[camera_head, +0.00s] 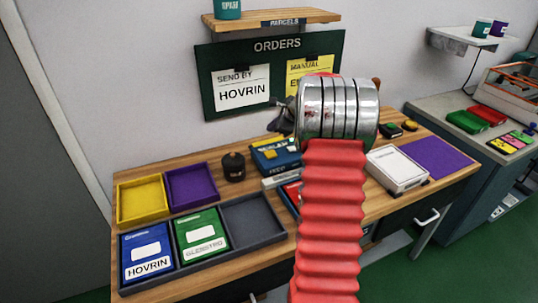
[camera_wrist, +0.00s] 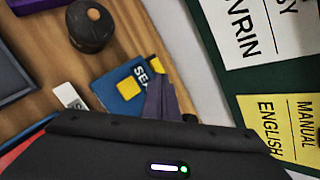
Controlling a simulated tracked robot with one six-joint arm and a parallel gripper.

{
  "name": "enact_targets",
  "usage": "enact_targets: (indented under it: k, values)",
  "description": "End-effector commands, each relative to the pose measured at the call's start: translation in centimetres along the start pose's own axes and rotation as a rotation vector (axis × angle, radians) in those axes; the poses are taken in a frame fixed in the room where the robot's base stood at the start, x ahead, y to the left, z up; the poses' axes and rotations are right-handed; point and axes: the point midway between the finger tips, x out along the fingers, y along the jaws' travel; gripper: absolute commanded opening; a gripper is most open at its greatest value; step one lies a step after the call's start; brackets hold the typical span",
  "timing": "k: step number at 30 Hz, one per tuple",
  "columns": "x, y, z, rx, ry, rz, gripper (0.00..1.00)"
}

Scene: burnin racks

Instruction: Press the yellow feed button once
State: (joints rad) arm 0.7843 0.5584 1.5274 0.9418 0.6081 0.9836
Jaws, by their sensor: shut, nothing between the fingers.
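My gripper (camera_head: 278,124) is above and behind the machine, mostly hidden by my metal wrist. In the wrist view its grey fingers (camera_wrist: 155,88) are shut and empty, just right of the yellow square and covering part of the machine. Whether they touch it cannot be told.
A black round pot (camera_head: 234,167) stands left of the machine. Yellow (camera_head: 120,202) and purple trays and a dark rack with blue and green packs fill the left. A white box (camera_head: 398,170) lies right. The orders board (camera_head: 215,60) hangs close behind my wrist, below a shelf (camera_head: 300,17).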

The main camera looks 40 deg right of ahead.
Motion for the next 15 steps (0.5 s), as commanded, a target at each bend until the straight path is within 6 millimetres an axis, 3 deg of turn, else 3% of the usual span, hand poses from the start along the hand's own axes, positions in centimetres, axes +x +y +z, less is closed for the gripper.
enact_targets:
  k: [15]
  values:
    - [0.61, 0.48, -0.39, -0.002, -0.001, 0.001, 0.00]
